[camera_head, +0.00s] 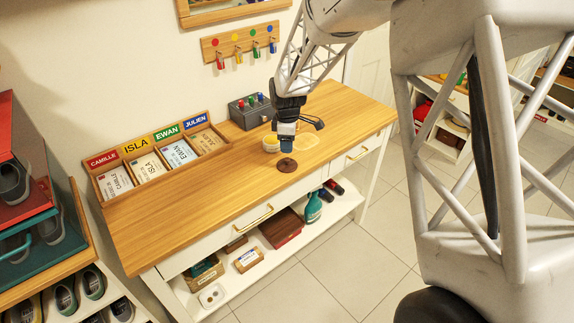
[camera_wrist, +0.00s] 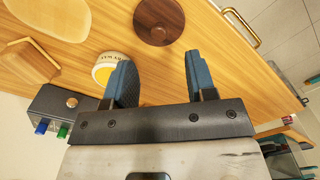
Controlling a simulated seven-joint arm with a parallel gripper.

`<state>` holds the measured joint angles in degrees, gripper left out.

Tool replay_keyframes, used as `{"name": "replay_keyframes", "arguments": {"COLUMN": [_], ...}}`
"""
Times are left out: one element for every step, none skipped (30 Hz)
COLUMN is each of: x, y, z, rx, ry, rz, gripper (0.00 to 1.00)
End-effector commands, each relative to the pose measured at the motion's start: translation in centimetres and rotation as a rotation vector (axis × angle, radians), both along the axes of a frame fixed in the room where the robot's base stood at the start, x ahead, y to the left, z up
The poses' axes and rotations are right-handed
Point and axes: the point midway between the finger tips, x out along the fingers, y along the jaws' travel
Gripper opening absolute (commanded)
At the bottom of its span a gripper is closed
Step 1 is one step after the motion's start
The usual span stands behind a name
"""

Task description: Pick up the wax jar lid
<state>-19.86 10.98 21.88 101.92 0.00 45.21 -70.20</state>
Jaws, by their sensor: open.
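The wax jar lid (camera_wrist: 148,31), a round dark brown disc with a small knob in its middle, lies flat on the wooden bench top. It also shows in the head view (camera_head: 287,166), just in front of and below my gripper (camera_head: 287,145). In the wrist view my gripper (camera_wrist: 157,62) is open, its two blue fingers apart with nothing between them. The lid lies beyond the fingertips, not touching them. The wax jar (camera_wrist: 104,61), white-walled with yellow wax inside, stands uncovered beside the left finger; it also shows in the head view (camera_head: 270,148).
A grey box with coloured knobs (camera_head: 250,112) stands at the bench's back. A wooden name-card tray (camera_head: 150,160) fills the back left. The bench's front left (camera_head: 190,220) is clear.

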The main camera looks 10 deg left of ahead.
Motion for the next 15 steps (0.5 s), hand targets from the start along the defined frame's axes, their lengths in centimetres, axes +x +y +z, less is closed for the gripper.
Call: {"name": "replay_keyframes", "arguments": {"x": [0.0, 0.0, 0.0, 0.0, 0.0, 0.0, 0.0, 0.0, 0.0, 0.0, 0.0, 0.0, 0.0, 0.0, 0.0], "y": [0.0, 0.0, 0.0, 0.0, 0.0, 0.0, 0.0, 0.0, 0.0, 0.0, 0.0, 0.0, 0.0, 0.0, 0.0], "z": [-0.1, -0.2, -0.4, -0.6, -0.9, -1.2, -1.4, -1.7, -2.0, -2.2, -2.3, -2.5, -2.6, -2.6, -2.6], "rx": [0.000, 0.000, 0.000, 0.000, 0.000, 0.000, 0.000, 0.000, -0.001, 0.000, 0.000, 0.000, 0.000, 0.000, 0.000], "ry": [0.000, 0.001, 0.001, 0.001, 0.001, 0.001, 0.001, 0.001, 0.001, 0.001, 0.001, 0.000, 0.000, 0.000, 0.000], "rz": [0.000, 0.000, 0.000, 0.000, -0.001, -0.001, -0.001, -0.001, -0.001, -0.001, -0.001, -0.001, -0.001, -0.001, -0.001], "gripper": [0.51, 0.51, 0.51, 0.51, 0.51, 0.51, 0.51, 0.51, 0.51, 0.51, 0.51, 0.51, 0.51, 0.51, 0.51]}}
